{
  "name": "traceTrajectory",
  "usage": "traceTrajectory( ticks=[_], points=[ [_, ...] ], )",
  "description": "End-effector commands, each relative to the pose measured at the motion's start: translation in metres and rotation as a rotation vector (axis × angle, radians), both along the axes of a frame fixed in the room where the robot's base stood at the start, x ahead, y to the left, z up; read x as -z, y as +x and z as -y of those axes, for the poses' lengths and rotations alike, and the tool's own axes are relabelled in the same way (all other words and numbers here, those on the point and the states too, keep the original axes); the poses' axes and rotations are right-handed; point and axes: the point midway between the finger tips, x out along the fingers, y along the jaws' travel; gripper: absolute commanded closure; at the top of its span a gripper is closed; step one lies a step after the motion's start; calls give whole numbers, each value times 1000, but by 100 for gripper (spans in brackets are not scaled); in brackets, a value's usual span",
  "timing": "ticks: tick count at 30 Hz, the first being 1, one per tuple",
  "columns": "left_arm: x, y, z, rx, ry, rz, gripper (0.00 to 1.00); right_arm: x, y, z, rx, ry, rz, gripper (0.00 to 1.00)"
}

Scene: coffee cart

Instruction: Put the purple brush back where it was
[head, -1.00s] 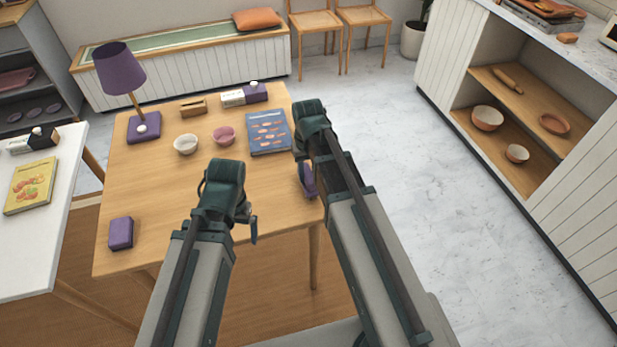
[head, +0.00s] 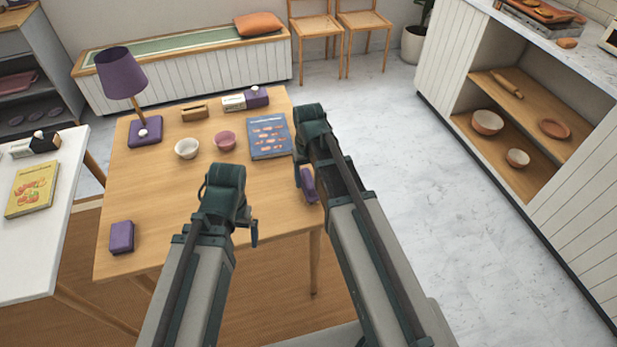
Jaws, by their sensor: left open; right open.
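A narrow purple item that looks like the brush (head: 309,185) lies at the right edge of the wooden table (head: 180,205). My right arm partly hides it. My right gripper (head: 305,160) is right beside it and open; whether a finger touches it I cannot tell. My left gripper (head: 228,220) is open and empty above the table's front middle. A purple block (head: 121,237) sits at the table's front left corner, apart from both grippers.
On the table are a purple lamp (head: 121,75), a white bowl (head: 187,148), a pink bowl (head: 225,141), a blue book (head: 268,137), a wooden holder (head: 194,113) and a purple-and-white box (head: 256,97). A white table (head: 35,245) stands left. Table space is clear between the block and bowls.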

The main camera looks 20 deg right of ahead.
Motion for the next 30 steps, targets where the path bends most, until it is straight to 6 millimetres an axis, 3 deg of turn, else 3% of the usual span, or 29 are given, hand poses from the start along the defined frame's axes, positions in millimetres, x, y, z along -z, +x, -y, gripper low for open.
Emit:
traceTrajectory(
  ticks=[22, 30],
  points=[
    [-103, 0, 0, 0, 0, 0, 0, -103, 0, 0, 0, 0, 0, 36],
    [-120, 0, 0, 0, 0, 0, 0, -120, 0, 0, 0, 0, 0, 36]
  ],
)
